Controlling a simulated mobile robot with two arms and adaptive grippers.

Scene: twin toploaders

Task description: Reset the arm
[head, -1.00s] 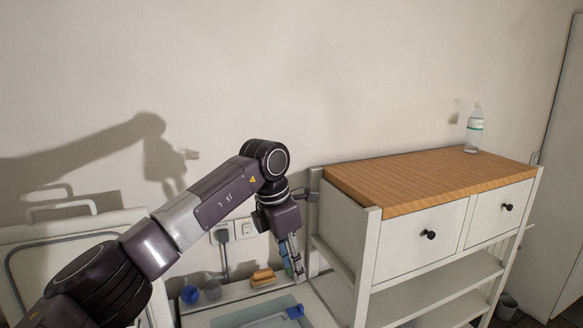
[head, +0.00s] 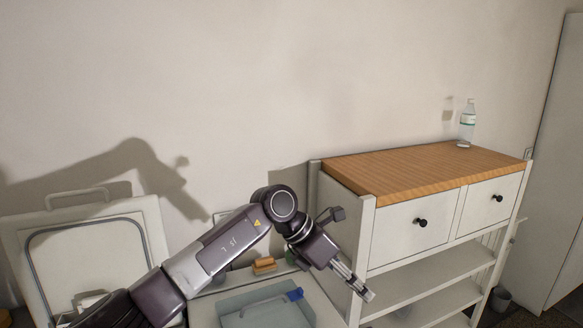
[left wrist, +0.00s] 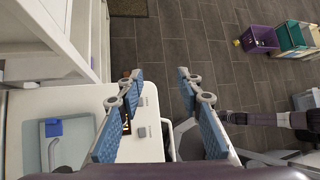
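My left arm reaches in from the left in the head view. Its gripper (head: 358,284) points down to the right, in front of the side of the white cabinet (head: 412,238). In the left wrist view the same gripper (left wrist: 158,76) has its two blue-padded fingers spread apart, with nothing held between them. Below it is a white machine top (left wrist: 80,105) with a blue tab (left wrist: 53,127). The right gripper is not seen in either view.
The cabinet has a wooden top (head: 420,172) bearing a clear bottle (head: 467,123). A raised white lid (head: 150,212) stands at the left. An orange-brown block (head: 263,265) lies by the wall. A purple crate (left wrist: 259,40) and a green-and-white bin (left wrist: 293,38) stand on the tiled floor.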

